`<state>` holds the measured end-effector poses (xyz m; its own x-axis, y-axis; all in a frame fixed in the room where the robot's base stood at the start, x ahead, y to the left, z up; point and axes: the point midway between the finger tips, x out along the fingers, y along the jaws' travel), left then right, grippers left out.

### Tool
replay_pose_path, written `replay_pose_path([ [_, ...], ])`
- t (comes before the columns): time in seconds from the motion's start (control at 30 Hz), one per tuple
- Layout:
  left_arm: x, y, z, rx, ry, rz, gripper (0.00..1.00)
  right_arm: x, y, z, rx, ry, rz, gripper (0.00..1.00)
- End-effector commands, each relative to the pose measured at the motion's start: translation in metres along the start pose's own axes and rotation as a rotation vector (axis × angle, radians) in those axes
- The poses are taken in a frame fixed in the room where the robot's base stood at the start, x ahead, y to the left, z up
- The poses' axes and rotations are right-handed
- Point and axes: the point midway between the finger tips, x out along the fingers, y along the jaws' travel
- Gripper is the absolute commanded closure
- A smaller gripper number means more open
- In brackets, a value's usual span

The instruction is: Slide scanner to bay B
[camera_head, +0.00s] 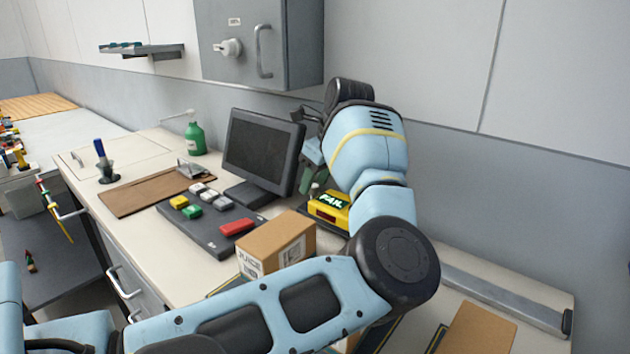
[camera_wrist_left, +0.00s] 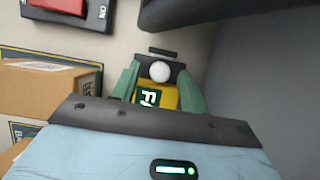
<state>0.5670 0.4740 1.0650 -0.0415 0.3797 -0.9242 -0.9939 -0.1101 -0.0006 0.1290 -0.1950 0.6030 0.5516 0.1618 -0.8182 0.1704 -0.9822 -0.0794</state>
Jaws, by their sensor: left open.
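A yellow device with a green "FAIL" display (camera_head: 330,205), which I take as the scanner, sits on a dark base beside the monitor. In the left wrist view the yellow device (camera_wrist_left: 168,97) shows partly, with a white round knob (camera_wrist_left: 160,71) at its far end. My left gripper (camera_head: 312,172) is open, reaching down to the device. In the left wrist view its green fingers (camera_wrist_left: 158,84) stand on either side of the knob, with gaps visible. Bay mats with yellow lines (camera_head: 376,336) are partly hidden by my arm and boxes; I cannot tell which is bay B. My right gripper is not in view.
A cardboard juice box (camera_head: 277,248) stands close to the device, left of it. A monitor (camera_head: 262,150) and a button panel (camera_head: 205,228) are further left. A wall cabinet (camera_head: 262,45) hangs above. Another carton (camera_head: 478,328) stands at the front right.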

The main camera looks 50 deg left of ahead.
Motion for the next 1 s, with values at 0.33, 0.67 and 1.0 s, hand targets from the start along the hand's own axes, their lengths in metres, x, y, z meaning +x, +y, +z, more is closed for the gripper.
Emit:
replay_pose_path([
  [0.33,0.0086,0.0002,0.0003,0.000,-0.001,0.000,0.56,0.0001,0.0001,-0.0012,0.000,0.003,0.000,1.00],
  [0.67,0.0084,0.0002,0.0003,-0.001,0.000,0.000,0.91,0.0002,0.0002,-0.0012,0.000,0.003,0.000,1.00],
  [1.0,0.0083,0.0002,0.0007,-0.001,0.000,0.000,1.00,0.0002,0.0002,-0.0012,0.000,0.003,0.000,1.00],
])
